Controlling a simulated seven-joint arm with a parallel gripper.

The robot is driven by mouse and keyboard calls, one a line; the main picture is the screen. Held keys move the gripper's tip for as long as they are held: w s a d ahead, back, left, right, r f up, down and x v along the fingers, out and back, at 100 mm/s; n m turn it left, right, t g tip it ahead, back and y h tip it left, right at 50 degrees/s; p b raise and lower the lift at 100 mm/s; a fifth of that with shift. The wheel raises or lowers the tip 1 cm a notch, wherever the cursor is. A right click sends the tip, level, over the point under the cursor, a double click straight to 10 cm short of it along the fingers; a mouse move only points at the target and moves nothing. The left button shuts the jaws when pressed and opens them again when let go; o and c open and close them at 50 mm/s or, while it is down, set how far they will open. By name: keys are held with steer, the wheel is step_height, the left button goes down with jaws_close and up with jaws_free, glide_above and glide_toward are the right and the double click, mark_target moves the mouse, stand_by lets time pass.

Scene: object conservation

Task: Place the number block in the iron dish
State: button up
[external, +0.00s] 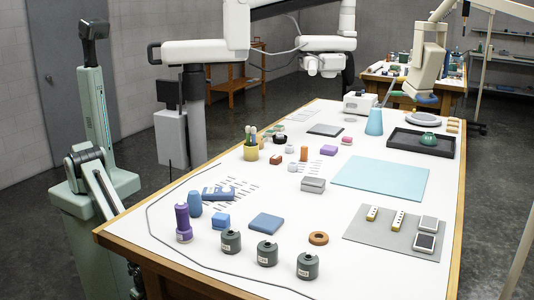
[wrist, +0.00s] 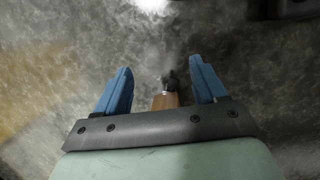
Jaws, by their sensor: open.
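My gripper (wrist: 162,82) shows in the wrist view with its two blue fingers apart and nothing between them touching either finger. It faces the grey floor, and a brown wooden piece with a dark end shows beyond the gap. I cannot make out the gripper in the external view. No number is readable on any block, so I cannot tell which is the number block.
The white table (external: 345,215) holds a black tray (external: 395,143) with a green object, a light blue mat (external: 380,178), a grey mat (external: 385,237) with small parts, several dark green canisters (external: 267,253), and purple and blue cylinders (external: 194,205). A dark cable runs along the left edge.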

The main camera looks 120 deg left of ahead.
steer(key=s+a+g, duration=0.3)
steer(key=s+a, duration=0.8)
steer(key=s, duration=0.3)
steer(key=shift+f+n+g, duration=0.25)
steer(key=shift+n+g, duration=0.05)
